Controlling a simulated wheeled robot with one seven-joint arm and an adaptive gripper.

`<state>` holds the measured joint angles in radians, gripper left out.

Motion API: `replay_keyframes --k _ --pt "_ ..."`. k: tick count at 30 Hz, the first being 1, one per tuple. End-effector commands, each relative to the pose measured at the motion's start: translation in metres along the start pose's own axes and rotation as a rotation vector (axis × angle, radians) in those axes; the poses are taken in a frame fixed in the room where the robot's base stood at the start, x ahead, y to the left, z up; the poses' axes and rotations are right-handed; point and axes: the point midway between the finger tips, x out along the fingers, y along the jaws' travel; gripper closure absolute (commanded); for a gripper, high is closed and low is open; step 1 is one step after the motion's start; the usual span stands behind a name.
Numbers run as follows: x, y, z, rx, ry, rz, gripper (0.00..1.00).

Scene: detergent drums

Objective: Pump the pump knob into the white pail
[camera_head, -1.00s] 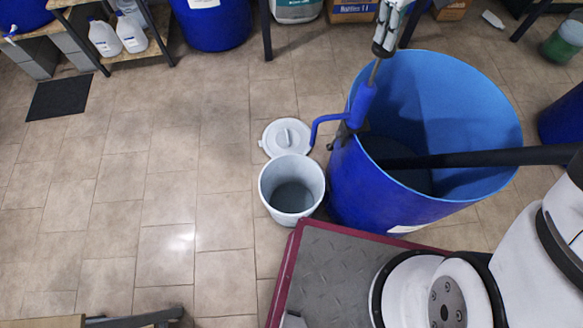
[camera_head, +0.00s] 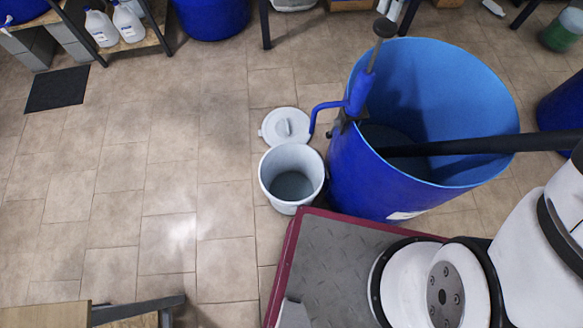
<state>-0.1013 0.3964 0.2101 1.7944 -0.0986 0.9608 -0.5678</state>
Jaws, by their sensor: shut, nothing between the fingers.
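The pump knob (camera_head: 384,28) is dark and round, on top of a thin grey rod. The rod rises from the blue pump body (camera_head: 361,92), which is clamped on the left rim of a large blue drum (camera_head: 420,60). A blue spout (camera_head: 314,118) bends left and down from the pump, its end above the back right side of the white pail (camera_head: 290,206). The pail stands open, with grey liquid in its bottom. My gripper (camera_head: 390,9) shows only in part at the top edge, shut and empty, just above the knob. Any contact is unclear.
A white lid (camera_head: 286,127) lies on the floor behind the pail. My dark red-edged base (camera_head: 330,265) is close in front of pail and drum. A black arm link crosses over the drum. A wooden table corner (camera_head: 45,315) is at lower left.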

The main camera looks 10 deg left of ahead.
Motion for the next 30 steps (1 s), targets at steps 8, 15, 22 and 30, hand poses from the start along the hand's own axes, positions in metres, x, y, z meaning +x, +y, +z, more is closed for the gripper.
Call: replay_keyframes --k 8,15,22,30 --pt "-0.016 0.000 0.000 0.000 0.001 0.001 1.00" --pt "-0.038 0.000 0.000 0.000 0.001 0.001 1.00" --pt "-0.056 0.000 0.000 0.001 0.001 0.000 1.00" --pt "-0.060 0.000 0.000 0.000 0.000 0.000 1.00"
